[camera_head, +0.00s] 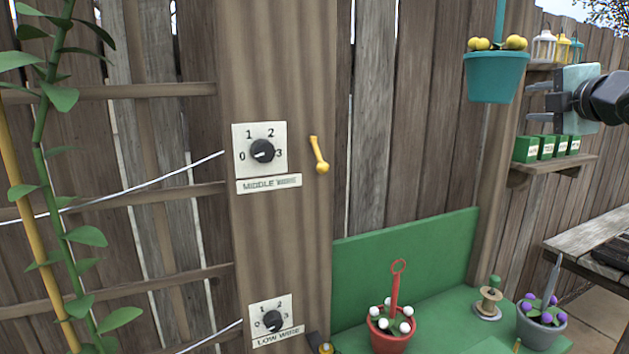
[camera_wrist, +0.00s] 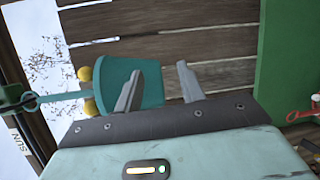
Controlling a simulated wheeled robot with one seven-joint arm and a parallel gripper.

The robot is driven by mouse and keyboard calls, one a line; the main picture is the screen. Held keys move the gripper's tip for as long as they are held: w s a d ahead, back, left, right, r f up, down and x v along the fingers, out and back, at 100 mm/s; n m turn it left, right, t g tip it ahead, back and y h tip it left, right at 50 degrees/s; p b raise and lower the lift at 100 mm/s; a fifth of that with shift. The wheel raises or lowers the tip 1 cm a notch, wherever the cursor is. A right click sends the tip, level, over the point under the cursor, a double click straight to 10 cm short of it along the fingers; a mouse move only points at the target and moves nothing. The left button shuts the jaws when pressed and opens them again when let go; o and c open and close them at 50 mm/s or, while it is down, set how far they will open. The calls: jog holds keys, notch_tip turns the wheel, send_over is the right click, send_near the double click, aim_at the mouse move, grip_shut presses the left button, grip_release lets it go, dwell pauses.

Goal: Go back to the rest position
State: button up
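My gripper (camera_head: 531,101) is at the right of the head view, with its fingers pointing left. In the wrist view its two fingers (camera_wrist: 158,78) stand apart with nothing held between them. A teal hanging pot (camera_head: 495,77) with yellow flowers is just left of the fingertips in the head view. The pot also shows behind the fingers in the wrist view (camera_wrist: 148,88). I cannot tell the exact gap in depth between the fingers and the pot.
A post carries the middle wire dial (camera_head: 262,151), low wire dial (camera_head: 273,320) and a yellow hook (camera_head: 319,155). The green bench (camera_head: 440,320) holds a red pot (camera_head: 390,335), a spool (camera_head: 488,302) and a grey pot (camera_head: 541,327). A shelf (camera_head: 556,168) holds green boxes.

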jog(key=s+a+f+m+g+h, duration=0.1)
jog(key=a+f+m+g, duration=0.1)
jog(key=f+m, duration=0.3)
jog(key=s+a+f+m+g, duration=0.1)
jog(key=f+m+g, duration=0.1)
jog(key=f, duration=0.5)
jog(key=s+a+f+m+g+y, duration=0.1)
jog(key=s+a+f+m+g, duration=0.45)
jog(key=s+f, duration=0.4)
jog(key=s+a+f+m+g, duration=0.4)
jog(key=s+a+f+m, duration=0.2)
jog(key=s+f, duration=0.4)
jog(key=s+a+n+g, duration=0.1)
jog(key=s+a+n, duration=0.2)
jog(key=s+a, duration=0.3)
jog(key=s+a+n+g, duration=0.2)
jog(key=s+a+n, duration=0.2)
jog(key=s+a, duration=0.3)
jog(key=a, duration=0.5)
jog(key=shift+a+y, duration=0.15)
jog(key=shift+y, duration=0.25)
jog(key=shift+r, duration=0.1)
